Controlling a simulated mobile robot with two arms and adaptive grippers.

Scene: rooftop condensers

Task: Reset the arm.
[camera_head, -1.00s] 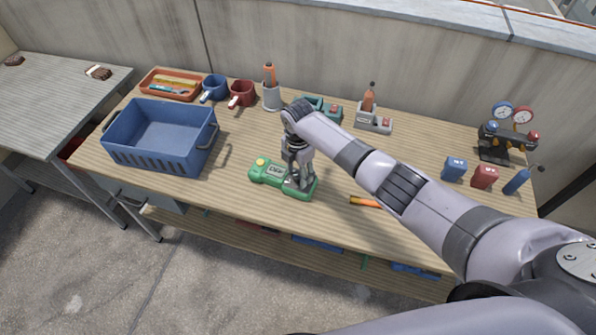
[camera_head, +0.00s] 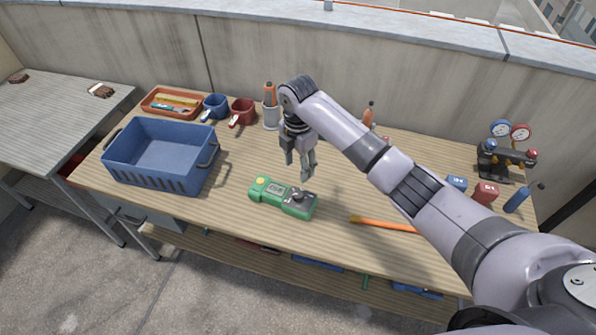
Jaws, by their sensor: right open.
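My right arm reaches in from the right over the wooden bench (camera_head: 225,208). Its gripper (camera_head: 299,173) points down, open and empty, above and just behind a green handheld device (camera_head: 283,197). The gripper looks clear of the device. My left gripper is not in view.
A blue basket (camera_head: 114,171) stands at the left, an orange tray (camera_head: 148,106) and mugs behind it. An orange stick (camera_head: 375,223) lies right of the device, under my arm. A gauge manifold (camera_head: 506,160) and small blocks stand at the right.

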